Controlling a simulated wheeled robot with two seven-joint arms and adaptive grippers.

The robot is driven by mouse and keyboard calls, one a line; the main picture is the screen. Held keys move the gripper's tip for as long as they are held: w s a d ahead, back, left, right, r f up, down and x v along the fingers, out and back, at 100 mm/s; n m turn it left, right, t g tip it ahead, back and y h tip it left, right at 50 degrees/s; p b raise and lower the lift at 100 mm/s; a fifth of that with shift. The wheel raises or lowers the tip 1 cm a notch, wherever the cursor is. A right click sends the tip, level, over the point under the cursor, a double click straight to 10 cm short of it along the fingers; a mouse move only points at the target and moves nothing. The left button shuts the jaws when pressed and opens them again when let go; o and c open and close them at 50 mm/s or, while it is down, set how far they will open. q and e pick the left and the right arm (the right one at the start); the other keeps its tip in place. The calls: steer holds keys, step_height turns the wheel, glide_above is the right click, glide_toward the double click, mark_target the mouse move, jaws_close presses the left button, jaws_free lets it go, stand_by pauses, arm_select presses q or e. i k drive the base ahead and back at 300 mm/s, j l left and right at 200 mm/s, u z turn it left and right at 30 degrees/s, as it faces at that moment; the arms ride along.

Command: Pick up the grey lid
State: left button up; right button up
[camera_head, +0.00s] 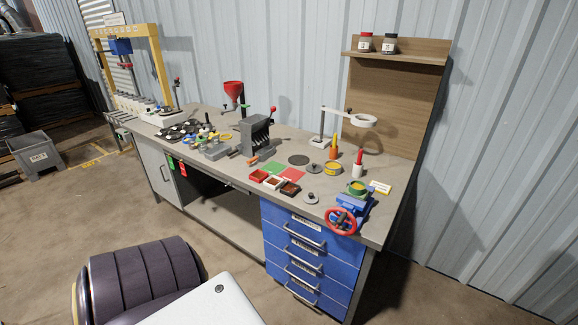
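Two small grey discs with knobs look like lids. One grey lid (310,198) lies near the front edge of the workbench, right of the small coloured trays. I cannot tell from this view which one is the named lid. Neither of my grippers is in view, and nothing is seen touching the discs.
The grey workbench (222,171) carries small red, white and dark trays, a blue vise (350,212) with a red wheel at right, a grey lever machine (256,135) and a ring stand (362,121). Blue drawers (306,255) are below.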

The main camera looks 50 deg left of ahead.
mark_target(309, 197)
steer(key=u, duration=1.45)
